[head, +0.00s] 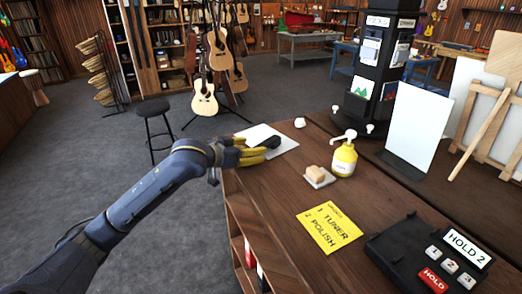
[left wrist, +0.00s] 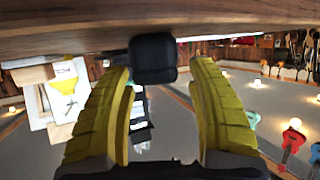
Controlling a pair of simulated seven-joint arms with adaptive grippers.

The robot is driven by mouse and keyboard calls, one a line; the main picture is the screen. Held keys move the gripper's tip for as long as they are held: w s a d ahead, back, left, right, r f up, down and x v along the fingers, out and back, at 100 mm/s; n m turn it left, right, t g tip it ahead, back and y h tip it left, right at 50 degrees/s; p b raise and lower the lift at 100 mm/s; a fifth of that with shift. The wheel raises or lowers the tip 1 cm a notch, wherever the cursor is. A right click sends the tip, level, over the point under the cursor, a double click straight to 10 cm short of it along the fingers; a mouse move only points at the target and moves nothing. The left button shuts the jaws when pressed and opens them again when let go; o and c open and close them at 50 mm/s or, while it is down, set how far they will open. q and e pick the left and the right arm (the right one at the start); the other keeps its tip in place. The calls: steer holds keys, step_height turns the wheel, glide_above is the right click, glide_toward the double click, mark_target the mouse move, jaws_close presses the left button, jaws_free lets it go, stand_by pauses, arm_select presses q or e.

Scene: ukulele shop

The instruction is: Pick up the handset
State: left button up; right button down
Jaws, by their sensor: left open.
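The black handset (head: 271,142) lies at the far left of the wooden counter, by a white sheet (head: 283,147). In the left wrist view the dark block (left wrist: 152,58) seen end-on looks like the handset. My left gripper (head: 256,150) has yellow fingers and reaches in from the left, low at the counter edge. Its fingers stand apart, one on each side of the block in the left wrist view (left wrist: 161,68), with a gap visible at the right finger. Contact with the left finger is unclear. The fingers partly hide the handset in the head view. My right gripper is out of view.
A black phone base (head: 400,250) with HOLD labels sits at the front right. A white board (head: 408,125) stands behind. The counter's front left is clear.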

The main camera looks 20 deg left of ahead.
mark_target(261, 145)
arm_select(q)
steer(key=shift+x, duration=2.65)
steer(key=shift+r, duration=0.1)
jaws_close()
